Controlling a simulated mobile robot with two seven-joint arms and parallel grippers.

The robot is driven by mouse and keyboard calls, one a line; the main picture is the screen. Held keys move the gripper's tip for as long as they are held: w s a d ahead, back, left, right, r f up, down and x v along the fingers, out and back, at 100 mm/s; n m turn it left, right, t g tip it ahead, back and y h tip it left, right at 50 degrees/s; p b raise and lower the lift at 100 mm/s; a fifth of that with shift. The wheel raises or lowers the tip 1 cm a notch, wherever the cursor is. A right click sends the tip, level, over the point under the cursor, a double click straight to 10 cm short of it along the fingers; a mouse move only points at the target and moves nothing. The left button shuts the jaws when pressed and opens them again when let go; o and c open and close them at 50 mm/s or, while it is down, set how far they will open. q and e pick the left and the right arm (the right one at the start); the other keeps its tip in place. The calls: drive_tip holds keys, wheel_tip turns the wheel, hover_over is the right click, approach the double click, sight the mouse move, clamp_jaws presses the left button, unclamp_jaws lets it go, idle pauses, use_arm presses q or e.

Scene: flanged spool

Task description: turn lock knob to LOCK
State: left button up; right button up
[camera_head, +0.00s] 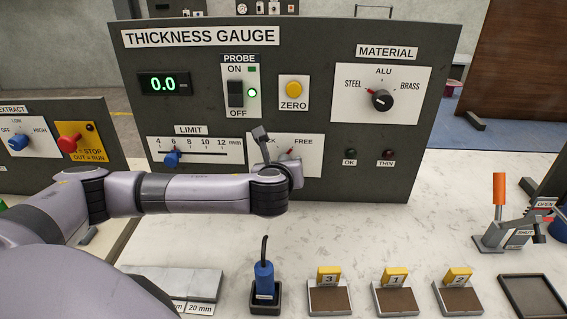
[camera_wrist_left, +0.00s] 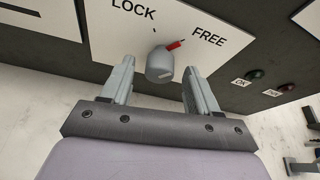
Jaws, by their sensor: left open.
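The lock knob (camera_wrist_left: 160,66) is a small grey cylinder with a red pointer, on a white plate (camera_wrist_left: 190,22) marked LOCK and FREE. Its pointer is turned toward FREE. My left gripper (camera_wrist_left: 159,70) is open, with one finger on each side of the knob and visible gaps to it; I cannot tell whether the fingertips reach past it. In the head view my left wrist and gripper are in front of the plate (camera_head: 310,142), covering part of the LOCK label and most of the knob. My right gripper is not in view.
The thickness gauge panel (camera_head: 320,60) also carries a PROBE switch (camera_head: 236,94), ZERO button (camera_head: 294,89), MATERIAL knob (camera_head: 382,100) and LIMIT slider (camera_head: 172,158). A blue probe (camera_head: 264,279) and several numbered blocks stand on the pale bench (camera_head: 380,225) in front. The middle of the bench is clear.

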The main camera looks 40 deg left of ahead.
use_arm(q)
drive_tip(key=shift+w+a+f, duration=0.25)
drive_tip(key=shift+w+a, duration=0.05)
drive_tip(key=shift+w, duration=0.3)
drive_tip(key=shift+c, duration=0.2)
drive_tip(key=c, duration=1)
